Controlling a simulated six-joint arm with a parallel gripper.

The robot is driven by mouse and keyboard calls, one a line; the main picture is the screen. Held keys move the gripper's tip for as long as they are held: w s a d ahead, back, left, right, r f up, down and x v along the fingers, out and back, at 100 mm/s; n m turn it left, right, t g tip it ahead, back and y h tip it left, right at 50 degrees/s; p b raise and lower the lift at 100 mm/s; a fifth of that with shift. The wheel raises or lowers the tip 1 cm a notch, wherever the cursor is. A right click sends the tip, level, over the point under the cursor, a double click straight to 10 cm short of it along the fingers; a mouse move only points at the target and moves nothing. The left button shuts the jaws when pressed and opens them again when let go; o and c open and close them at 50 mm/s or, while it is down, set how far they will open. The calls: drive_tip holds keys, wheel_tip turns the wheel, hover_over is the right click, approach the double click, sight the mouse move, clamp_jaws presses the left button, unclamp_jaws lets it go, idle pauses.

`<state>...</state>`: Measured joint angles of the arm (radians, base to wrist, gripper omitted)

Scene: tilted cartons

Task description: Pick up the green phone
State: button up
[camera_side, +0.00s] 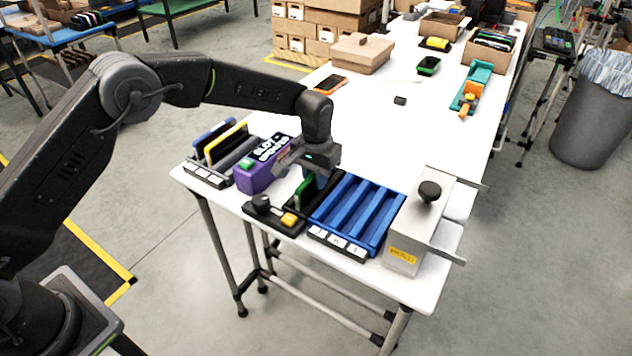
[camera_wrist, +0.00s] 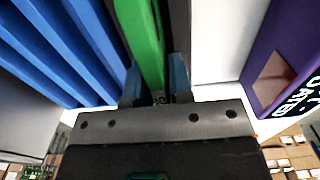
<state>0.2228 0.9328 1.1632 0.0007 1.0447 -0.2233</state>
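The green phone (camera_side: 304,192) stands on edge in a dark holder near the front of the white table, left of the blue rack. In the wrist view the green phone (camera_wrist: 142,38) shows as a narrow upright green slab. My gripper (camera_side: 316,184) is down at the phone from above and hides part of it. In the wrist view the fingers of my gripper (camera_wrist: 156,82) are on either side of the phone, very near its faces. I cannot tell whether they press on it.
The blue slotted rack (camera_side: 352,210) is close on the right, with a grey box with a black knob (camera_side: 415,225) beyond. A purple box (camera_side: 262,168) is on the left. A black base with a knob and yellow button (camera_side: 274,213) is in front. The table centre (camera_side: 380,135) is mostly clear.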

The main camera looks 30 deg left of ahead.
clamp_jaws()
drive_tip(key=shift+r, duration=0.1)
drive_tip(key=shift+r, duration=0.45)
drive_tip(key=s+a+r, duration=0.2)
drive_tip(key=a+r, duration=0.8)
drive_tip(key=a, duration=0.1)
drive_tip(key=shift+w+d+f, duration=0.35)
drive_tip(key=shift+d+f, duration=0.35)
drive_tip(key=shift+f, duration=0.95)
drive_tip(key=shift+w+d+f, duration=0.3)
drive_tip(key=shift+d+f, duration=0.4)
drive_tip(key=shift+f, duration=0.95)
drive_tip(key=shift+w+d+f, duration=0.35)
drive_tip(key=shift+d+f, duration=0.35)
drive_tip(key=shift+f, duration=0.95)
